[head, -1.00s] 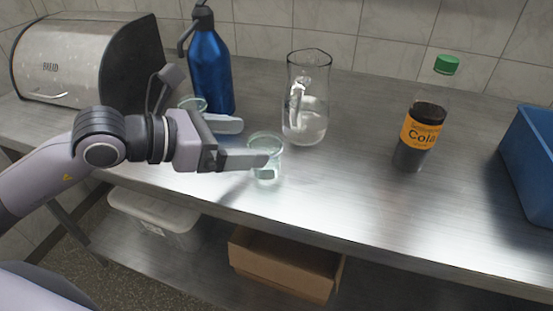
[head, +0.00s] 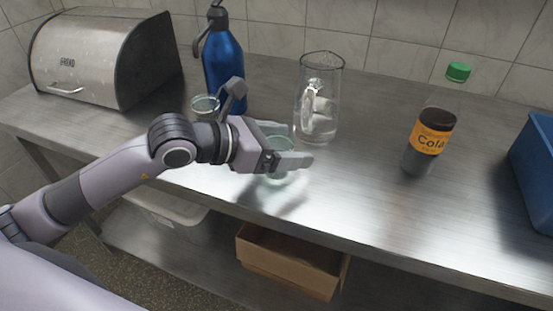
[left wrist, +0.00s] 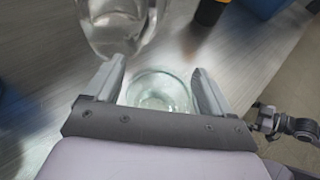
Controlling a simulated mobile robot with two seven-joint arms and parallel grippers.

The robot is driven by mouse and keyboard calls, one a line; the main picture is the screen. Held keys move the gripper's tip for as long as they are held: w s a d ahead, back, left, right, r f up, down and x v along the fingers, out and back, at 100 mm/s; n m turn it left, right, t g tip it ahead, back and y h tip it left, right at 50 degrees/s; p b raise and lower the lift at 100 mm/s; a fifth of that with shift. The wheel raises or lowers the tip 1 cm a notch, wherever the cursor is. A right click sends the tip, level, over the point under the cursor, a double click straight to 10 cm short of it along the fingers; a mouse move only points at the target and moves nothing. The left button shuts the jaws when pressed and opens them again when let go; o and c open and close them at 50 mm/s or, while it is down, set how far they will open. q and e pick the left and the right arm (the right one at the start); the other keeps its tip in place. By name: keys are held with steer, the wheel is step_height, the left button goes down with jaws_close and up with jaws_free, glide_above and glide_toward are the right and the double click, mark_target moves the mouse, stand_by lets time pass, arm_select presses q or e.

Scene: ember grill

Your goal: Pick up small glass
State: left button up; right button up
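A small clear glass (head: 281,143) stands on the steel counter near its front edge, partly hidden by my left gripper in the head view. My left gripper (head: 297,145) is open, with one finger on each side of this glass. In the left wrist view the glass (left wrist: 158,90) sits between the two spread fingers (left wrist: 159,68), with a small gap showing at each side. A second small glass (head: 205,104) stands further left, in front of the blue bottle, partly behind my wrist.
A clear pitcher (head: 319,105) stands just behind and right of the glass. A blue bottle (head: 224,68), a bread box (head: 85,58), a cola bottle (head: 428,138) and a blue crate (head: 535,170) share the counter (head: 370,185). A cardboard box (head: 285,262) is below.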

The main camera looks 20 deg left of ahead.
arm_select(q)
steer(key=c, duration=0.9)
steer(key=shift+r, duration=0.2)
